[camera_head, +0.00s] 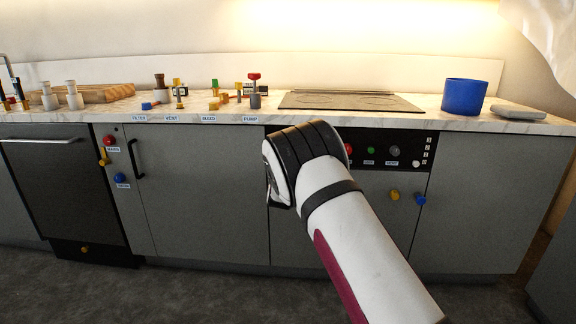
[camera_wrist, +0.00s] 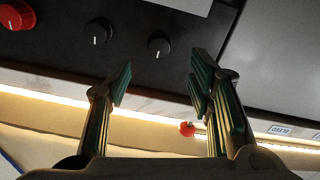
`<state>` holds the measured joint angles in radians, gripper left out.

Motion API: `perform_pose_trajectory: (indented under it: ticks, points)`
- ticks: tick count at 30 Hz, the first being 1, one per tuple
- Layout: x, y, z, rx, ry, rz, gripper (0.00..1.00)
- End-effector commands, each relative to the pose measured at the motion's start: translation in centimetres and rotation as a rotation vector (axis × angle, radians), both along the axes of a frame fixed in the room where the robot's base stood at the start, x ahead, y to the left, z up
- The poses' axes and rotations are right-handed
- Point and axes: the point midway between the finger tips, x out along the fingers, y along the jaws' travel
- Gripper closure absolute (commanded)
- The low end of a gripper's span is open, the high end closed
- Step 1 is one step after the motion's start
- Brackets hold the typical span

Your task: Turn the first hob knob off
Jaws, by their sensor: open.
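In the wrist view a dark panel (camera_wrist: 60,70) carries two black round knobs with white pointer marks. The right black knob (camera_wrist: 159,43) lies just beyond and between my fingertips. The left black knob (camera_wrist: 99,31) is to the left of it. Both marks point down in the picture. Which one is the first hob knob I cannot tell. My gripper (camera_wrist: 162,64) is open, with a green-padded finger on each side and nothing between them. In the head view my arm hides the gripper and the left part of the control panel (camera_head: 435,138) under the hob (camera_head: 350,101).
In the head view a red knob (camera_head: 348,148), green button (camera_head: 371,150) and grey knob (camera_head: 393,151) show right of my arm. A yellow knob (camera_head: 394,195) and blue knob (camera_head: 420,199) sit below. A blue pot (camera_head: 464,96) stands on the marble counter (camera_head: 540,125).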

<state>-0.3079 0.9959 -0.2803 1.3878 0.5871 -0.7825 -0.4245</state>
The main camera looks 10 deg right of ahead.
Motion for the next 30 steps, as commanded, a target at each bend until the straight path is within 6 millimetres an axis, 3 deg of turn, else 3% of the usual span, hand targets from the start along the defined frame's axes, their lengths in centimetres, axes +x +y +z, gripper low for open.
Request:
perform_pose_trajectory:
  ticks: [9,22,26,30]
  points:
    - [-3.4,0.9,0.0,-0.001,0.0,0.0,0.52]
    - [-3.8,1.0,0.1,0.002,0.002,0.0,0.52]
    - [-4.2,0.6,1.2,0.033,0.033,0.009,0.52]
    - [-6.0,0.2,3.6,0.117,0.136,0.038,0.52]
